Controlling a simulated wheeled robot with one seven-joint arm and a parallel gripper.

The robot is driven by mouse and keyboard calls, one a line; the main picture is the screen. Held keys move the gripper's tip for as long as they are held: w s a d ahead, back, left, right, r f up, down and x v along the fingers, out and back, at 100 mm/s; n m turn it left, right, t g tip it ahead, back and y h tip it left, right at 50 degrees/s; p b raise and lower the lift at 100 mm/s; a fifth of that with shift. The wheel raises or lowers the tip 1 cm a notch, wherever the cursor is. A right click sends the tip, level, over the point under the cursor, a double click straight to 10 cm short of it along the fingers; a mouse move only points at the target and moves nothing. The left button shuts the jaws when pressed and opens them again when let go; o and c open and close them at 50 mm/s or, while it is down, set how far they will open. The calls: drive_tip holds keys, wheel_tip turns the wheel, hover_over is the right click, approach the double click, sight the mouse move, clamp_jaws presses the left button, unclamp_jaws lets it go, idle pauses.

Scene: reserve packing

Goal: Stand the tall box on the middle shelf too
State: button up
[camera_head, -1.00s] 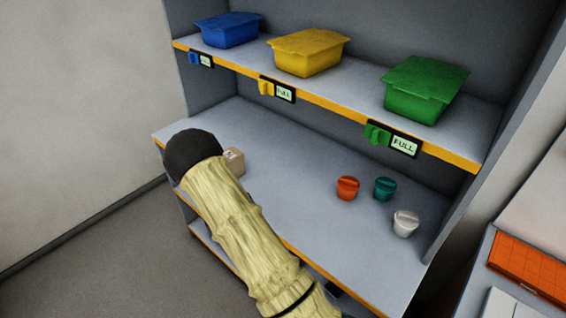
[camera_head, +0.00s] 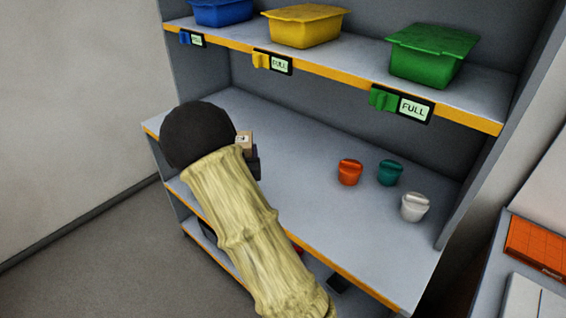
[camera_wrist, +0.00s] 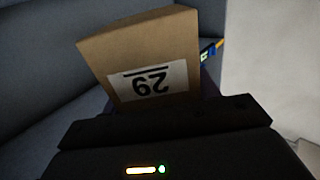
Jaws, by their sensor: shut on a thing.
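The tall box is tan cardboard with a white label reading 29, and fills the upper middle of the wrist view (camera_wrist: 150,52). My gripper (camera_wrist: 165,118) is shut on its near end. The label looks upside down there and the box slightly tilted. In the head view a small part of the box (camera_head: 243,139) shows beside my arm's dark round joint, with a dark part of my gripper (camera_head: 254,166) below it. The box is over the left part of the middle shelf (camera_head: 300,175). I cannot tell whether it touches the shelf.
On the middle shelf stand an orange cup (camera_head: 349,172), a teal cup (camera_head: 389,173) and a white cup (camera_head: 414,207), right of the box. Blue (camera_head: 222,12), yellow (camera_head: 304,27) and green (camera_head: 428,55) bins stand on the shelf above. The shelf between box and cups is clear.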

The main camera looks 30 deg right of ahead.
drive_tip(key=s+d+f+m+g+h+b, duration=0.1)
drive_tip(key=d+m+g+h+b, duration=0.3)
drive_tip(key=d+b, duration=0.4)
drive_tip(key=f+h+b, duration=0.1)
drive_tip(key=b, duration=0.4)
drive_tip(key=shift+s+d+m+h, duration=0.15)
drive_tip(key=shift+d+m+h, duration=0.15)
drive_tip(key=shift+h, duration=0.1)
drive_tip(key=shift+f, duration=0.15)
wheel_tip(320, 180, down, 6)
drive_tip(key=b, duration=0.1)
drive_tip(key=shift+f, duration=0.15)
drive_tip(key=shift+f+b, duration=0.4)
drive_tip(key=shift+f, duration=1.35)
